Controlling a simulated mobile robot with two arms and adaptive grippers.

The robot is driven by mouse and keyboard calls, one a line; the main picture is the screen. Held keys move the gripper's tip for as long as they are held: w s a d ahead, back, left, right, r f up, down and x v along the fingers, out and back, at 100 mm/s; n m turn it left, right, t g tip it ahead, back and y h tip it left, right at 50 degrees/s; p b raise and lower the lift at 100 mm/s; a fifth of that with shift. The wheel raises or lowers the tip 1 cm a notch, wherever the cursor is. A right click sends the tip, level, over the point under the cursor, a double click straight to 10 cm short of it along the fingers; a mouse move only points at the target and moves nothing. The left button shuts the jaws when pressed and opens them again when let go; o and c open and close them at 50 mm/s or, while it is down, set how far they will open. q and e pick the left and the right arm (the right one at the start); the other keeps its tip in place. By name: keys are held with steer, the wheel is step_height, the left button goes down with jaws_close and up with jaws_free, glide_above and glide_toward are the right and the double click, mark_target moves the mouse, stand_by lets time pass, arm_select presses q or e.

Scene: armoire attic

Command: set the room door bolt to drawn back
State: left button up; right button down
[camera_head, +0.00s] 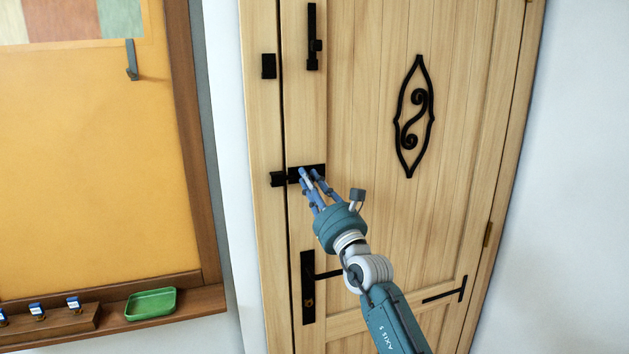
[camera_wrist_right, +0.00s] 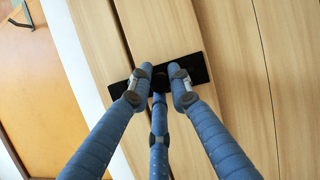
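The black door bolt (camera_head: 316,170) sits on the left edge of the wooden room door (camera_head: 370,110), beside its black keeper (camera_head: 277,179) on the frame. In the right wrist view the bolt plate (camera_wrist_right: 194,70) and the black metal left of the fingers (camera_wrist_right: 119,90) look like one band. My right gripper (camera_head: 309,172) is at the bolt, its blue fingertips (camera_wrist_right: 161,74) close together over the middle of the black metal. The fingers hide the bolt's knob, so I cannot tell if they grip it. My left gripper is not in view.
Another black bolt (camera_head: 313,40) is higher on the door, with a keeper (camera_head: 268,66) beside it. A black handle plate (camera_head: 308,290) is below. A board with a wooden ledge (camera_head: 190,301) and green tray (camera_head: 151,304) is at left.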

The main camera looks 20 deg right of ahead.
mark_target(316, 162)
steer(key=shift+d+r, duration=0.15)
steer(key=shift+r, duration=0.15)
steer(key=d+b, duration=0.2)
steer(key=d, duration=0.1)
steer(key=shift+d, duration=0.15)
steer(key=shift+d+r, duration=0.2)
steer(key=shift+a+r, duration=0.1)
steer(key=shift+r, duration=0.05)
steer(key=c, duration=1.6)
jaws_free()
steer(key=shift+s, duration=0.15)
steer(key=shift+w+f, duration=0.2)
